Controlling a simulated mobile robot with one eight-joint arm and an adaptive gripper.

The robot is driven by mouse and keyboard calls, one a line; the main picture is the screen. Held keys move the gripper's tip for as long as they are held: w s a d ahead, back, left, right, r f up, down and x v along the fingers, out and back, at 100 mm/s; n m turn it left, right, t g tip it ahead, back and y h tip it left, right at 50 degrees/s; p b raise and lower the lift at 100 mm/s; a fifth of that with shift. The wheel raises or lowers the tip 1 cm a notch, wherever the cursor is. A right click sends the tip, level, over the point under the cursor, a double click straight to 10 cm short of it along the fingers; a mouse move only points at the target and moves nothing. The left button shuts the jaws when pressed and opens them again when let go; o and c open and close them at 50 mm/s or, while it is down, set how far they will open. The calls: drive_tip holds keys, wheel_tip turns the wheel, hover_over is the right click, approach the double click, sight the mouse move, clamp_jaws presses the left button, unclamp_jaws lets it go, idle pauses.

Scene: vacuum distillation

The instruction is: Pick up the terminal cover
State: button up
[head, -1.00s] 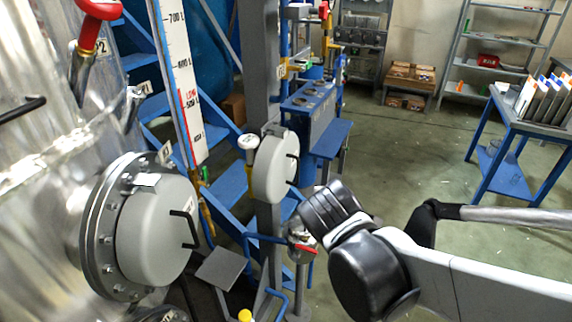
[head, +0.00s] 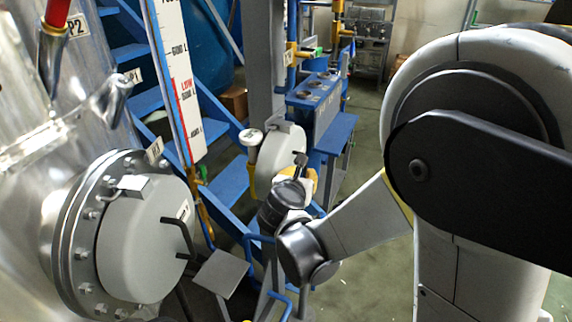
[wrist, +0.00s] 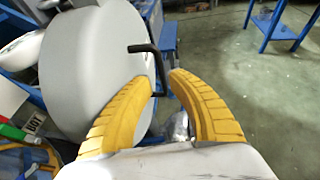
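A round grey cover (head: 277,155) with a black bar handle is mounted on the grey post in the head view; I take it as the terminal cover. In the wrist view, the cover (wrist: 95,70) fills the left side, and its black handle (wrist: 160,68) sticks out towards the right. My gripper (head: 306,174) is at the cover's right side and partly hidden by my wrist. In the wrist view, the yellow fingers of my gripper (wrist: 161,79) stand apart, one either side of the handle's upright bar, with small gaps showing.
A larger grey cover (head: 146,249) with a similar handle sits on the steel tank flange at left. A grey square plate (head: 221,273) is below. Blue stairs (head: 228,184) and a blue cabinet (head: 318,104) stand behind.

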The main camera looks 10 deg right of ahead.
sight(305, 169)
drive_tip(key=b+x, duration=0.2)
drive_tip(key=x, duration=0.3)
drive_tip(key=shift+d, duration=0.15)
drive_tip(key=shift+r, duration=0.15)
clamp_jaws()
drive_tip(key=shift+s, duration=0.1)
